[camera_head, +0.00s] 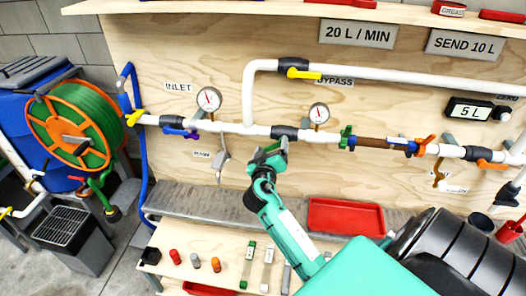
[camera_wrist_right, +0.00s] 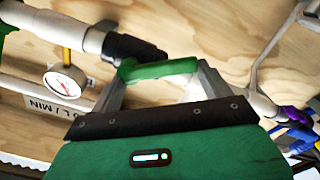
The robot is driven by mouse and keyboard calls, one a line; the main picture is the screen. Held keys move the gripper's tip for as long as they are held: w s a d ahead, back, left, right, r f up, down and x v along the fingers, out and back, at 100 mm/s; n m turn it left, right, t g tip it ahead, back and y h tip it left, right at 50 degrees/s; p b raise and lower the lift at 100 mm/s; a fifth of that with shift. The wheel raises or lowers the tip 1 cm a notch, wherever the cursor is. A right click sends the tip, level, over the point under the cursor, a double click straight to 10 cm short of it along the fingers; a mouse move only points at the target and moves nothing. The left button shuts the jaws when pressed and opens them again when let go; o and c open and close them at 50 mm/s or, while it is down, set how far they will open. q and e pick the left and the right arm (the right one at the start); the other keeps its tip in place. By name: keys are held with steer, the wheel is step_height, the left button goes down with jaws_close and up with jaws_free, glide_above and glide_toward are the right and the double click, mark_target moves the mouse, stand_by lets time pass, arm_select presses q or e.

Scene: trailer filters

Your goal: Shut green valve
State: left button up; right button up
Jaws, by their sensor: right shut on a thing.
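The green valve's lever handle (camera_wrist_right: 158,70) lies between the two grey fingers of my right gripper (camera_wrist_right: 160,78) in the right wrist view. The handle joins a black valve body (camera_wrist_right: 132,48) on the white pipe. In the head view the black valve body (camera_head: 287,132) sits on the horizontal pipe between the two gauges. There my right gripper (camera_head: 268,158) is just below it, shut on the handle, and mostly hides the handle. My left gripper is not in view.
A yellow-handled valve (camera_head: 294,71) is on the bypass pipe above. The right gauge (camera_head: 319,113) is close by. A red tray (camera_head: 344,217) and a bench with small parts stand below.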

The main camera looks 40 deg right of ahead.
steer(key=shift+s+d+f+n, duration=0.1)
steer(key=shift+f+n, duration=0.25)
steer(key=shift+n, duration=0.55)
steer(key=shift+f+n, duration=0.1)
steer(key=shift+n, duration=0.4)
steer(key=shift+s+d+f+n, duration=0.1)
steer(key=shift+n, duration=0.4)
arm_select(q)
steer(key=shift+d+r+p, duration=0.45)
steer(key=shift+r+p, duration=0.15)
steer(key=shift+p, duration=0.05)
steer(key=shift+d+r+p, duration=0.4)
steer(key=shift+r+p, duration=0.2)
arm_select(e)
steer(key=n, duration=0.2)
steer(key=s+d+f+n, duration=0.1)
steer(key=n, duration=0.4)
steer(key=shift+s+d+f, duration=0.15)
steer(key=shift+s, duration=0.1)
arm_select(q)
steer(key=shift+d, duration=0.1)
arm_select(e)
steer(key=shift+n, duration=0.4)
